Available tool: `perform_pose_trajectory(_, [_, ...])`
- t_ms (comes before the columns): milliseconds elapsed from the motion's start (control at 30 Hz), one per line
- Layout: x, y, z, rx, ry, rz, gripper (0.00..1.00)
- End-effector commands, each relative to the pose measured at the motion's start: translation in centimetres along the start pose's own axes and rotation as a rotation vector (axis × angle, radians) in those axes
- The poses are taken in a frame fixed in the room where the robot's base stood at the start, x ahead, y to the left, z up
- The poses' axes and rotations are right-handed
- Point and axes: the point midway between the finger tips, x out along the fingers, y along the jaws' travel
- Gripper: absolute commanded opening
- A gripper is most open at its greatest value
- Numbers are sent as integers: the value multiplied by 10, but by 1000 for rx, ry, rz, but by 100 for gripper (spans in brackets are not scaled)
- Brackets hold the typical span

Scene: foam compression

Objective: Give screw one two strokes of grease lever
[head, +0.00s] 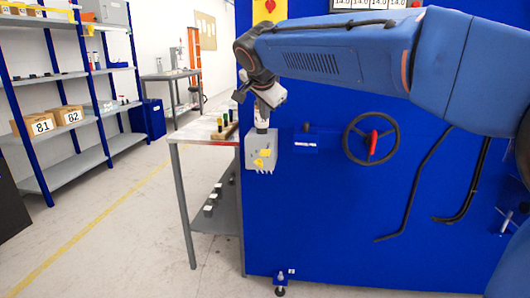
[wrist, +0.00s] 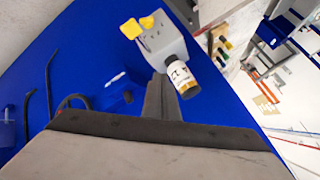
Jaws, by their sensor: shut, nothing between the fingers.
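A grey box (head: 261,150) is mounted at the left edge of the blue machine front. A white labelled cylinder with a dark end (wrist: 181,78) sits on the grey box (wrist: 160,42). My gripper (head: 271,98) is just above this box, near the cylinder. In the wrist view my gripper's dark fingers (wrist: 161,98) are together and empty, pointing toward the box and apart from the yellow levers. I cannot tell which part is screw one.
A black handwheel with a red handle (head: 371,140) and bent black bars (head: 420,190) stick out from the blue panel on the right. A workbench (head: 198,131) with small bottles stands behind left. Shelves with boxes (head: 52,117) are farther left; the floor between is clear.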

Motion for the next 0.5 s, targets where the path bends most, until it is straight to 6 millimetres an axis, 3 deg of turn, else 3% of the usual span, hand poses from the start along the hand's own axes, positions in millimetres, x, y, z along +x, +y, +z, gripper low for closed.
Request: perform_pose_trajectory(500, [34, 25, 24, -2, 0, 1, 0])
